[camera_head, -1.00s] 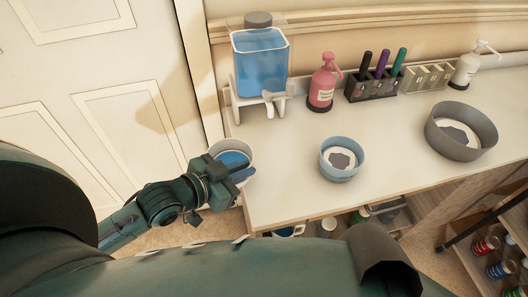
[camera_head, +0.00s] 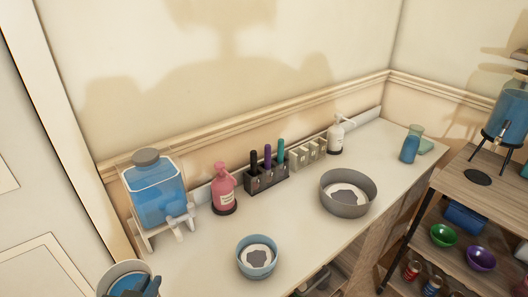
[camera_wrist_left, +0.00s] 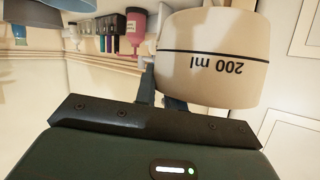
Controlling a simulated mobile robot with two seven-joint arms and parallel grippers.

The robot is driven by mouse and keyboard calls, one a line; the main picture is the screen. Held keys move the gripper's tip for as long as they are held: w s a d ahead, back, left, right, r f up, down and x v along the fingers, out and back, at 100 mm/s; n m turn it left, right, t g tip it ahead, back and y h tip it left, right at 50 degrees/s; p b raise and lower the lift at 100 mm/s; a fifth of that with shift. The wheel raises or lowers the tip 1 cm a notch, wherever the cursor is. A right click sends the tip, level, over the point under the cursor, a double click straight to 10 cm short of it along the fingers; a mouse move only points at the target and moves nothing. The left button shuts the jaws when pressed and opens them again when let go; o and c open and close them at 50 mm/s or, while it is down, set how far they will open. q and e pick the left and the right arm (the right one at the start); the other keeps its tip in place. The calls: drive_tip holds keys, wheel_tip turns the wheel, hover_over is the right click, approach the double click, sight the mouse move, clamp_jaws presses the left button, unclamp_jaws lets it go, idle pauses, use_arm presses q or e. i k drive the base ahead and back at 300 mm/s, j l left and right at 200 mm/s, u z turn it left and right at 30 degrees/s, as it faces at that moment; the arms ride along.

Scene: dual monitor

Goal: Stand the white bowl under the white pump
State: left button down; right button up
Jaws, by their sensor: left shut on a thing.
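The white bowl (camera_head: 112,273) is at the bottom left corner of the head view, cut off by the frame, with blue inside. In the left wrist view the white bowl (camera_wrist_left: 215,75) shows a black line and the mark "200 ml", upside down in the picture. My left gripper (camera_head: 152,287) is shut on its rim; only a finger shows in the head view. The white pump (camera_head: 336,138) is a white bottle standing at the back of the counter, behind the grey bowl. My right gripper is not in view.
On the counter (camera_head: 215,272) stand a blue-filled dispenser (camera_head: 157,194), a pink pump bottle (camera_head: 223,190), a marker holder (camera_head: 267,178), an empty slotted holder (camera_head: 308,153), a blue bowl (camera_head: 257,258) and a grey bowl (camera_head: 350,205). A shelf cart (camera_head: 470,190) stands at right.

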sight(351, 160)
drive_tip(key=l+z, duration=0.15)
drive_tip(key=l, duration=0.3)
drive_tip(key=i+l+z, duration=0.15)
drive_tip(key=l, duration=0.3)
drive_tip(key=i+l+z, duration=0.1)
drive_tip(key=l, duration=0.3)
drive_tip(key=i+l+z, duration=0.15)
drive_tip(key=l, duration=0.3)
drive_tip(key=i+l+z, duration=0.15)
drive_tip(key=l, duration=0.25)
drive_tip(key=i+l+z, duration=0.15)
drive_tip(key=l, duration=0.2)
drive_tip(key=i, duration=0.05)
